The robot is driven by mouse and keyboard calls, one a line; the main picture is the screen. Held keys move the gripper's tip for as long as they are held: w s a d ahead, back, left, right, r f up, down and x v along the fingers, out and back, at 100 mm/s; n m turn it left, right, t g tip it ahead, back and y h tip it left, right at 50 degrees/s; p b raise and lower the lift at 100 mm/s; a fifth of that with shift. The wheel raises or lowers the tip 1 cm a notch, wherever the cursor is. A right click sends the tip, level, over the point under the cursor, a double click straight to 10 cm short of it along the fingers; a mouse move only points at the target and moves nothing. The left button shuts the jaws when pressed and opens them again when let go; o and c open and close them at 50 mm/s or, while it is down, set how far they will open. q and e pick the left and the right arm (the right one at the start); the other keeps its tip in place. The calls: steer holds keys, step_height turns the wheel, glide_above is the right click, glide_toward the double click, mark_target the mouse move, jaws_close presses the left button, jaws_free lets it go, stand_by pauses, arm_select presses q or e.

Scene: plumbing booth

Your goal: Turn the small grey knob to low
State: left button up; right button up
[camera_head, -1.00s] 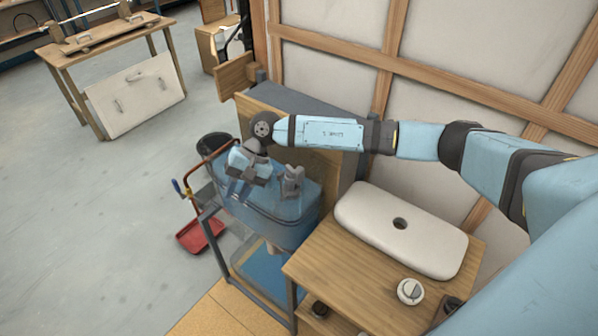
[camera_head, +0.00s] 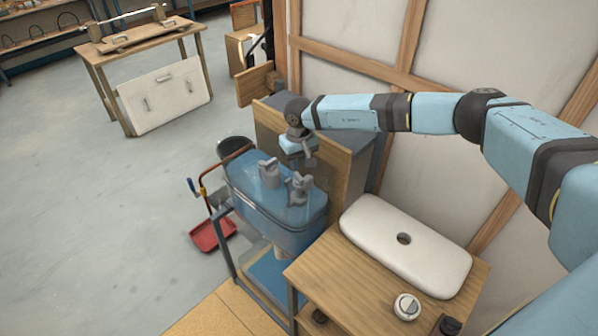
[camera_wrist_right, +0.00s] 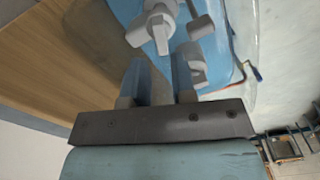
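Two grey fittings stand on top of a blue tank (camera_head: 262,212). The left fitting (camera_head: 269,172) and the right fitting (camera_head: 299,188) show side by side in the head view; I cannot tell which carries the small grey knob. In the right wrist view, a pale grey fitting with a tapered handle (camera_wrist_right: 160,34) is just beyond the fingertips. Another grey piece (camera_wrist_right: 198,62) is partly behind one finger. My right gripper (camera_wrist_right: 158,72) has its fingers apart with nothing between them. In the head view it is over the tank's back side, partly blurred. My left gripper is out of view.
A wooden panel (camera_head: 335,165) rises close behind the tank. To the right, a wooden counter (camera_head: 340,285) holds a white slab with a hole (camera_head: 375,240) and a round white knob (camera_head: 407,306). A red dustpan (camera_head: 212,235) lies on the floor at left.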

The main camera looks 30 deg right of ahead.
mark_target(299, 176)
step_height(299, 176, down, 4)
steer(key=shift+f+p, duration=0.1)
steer(key=shift+p, duration=0.25)
steer(key=shift+f, duration=0.55)
jaws_close()
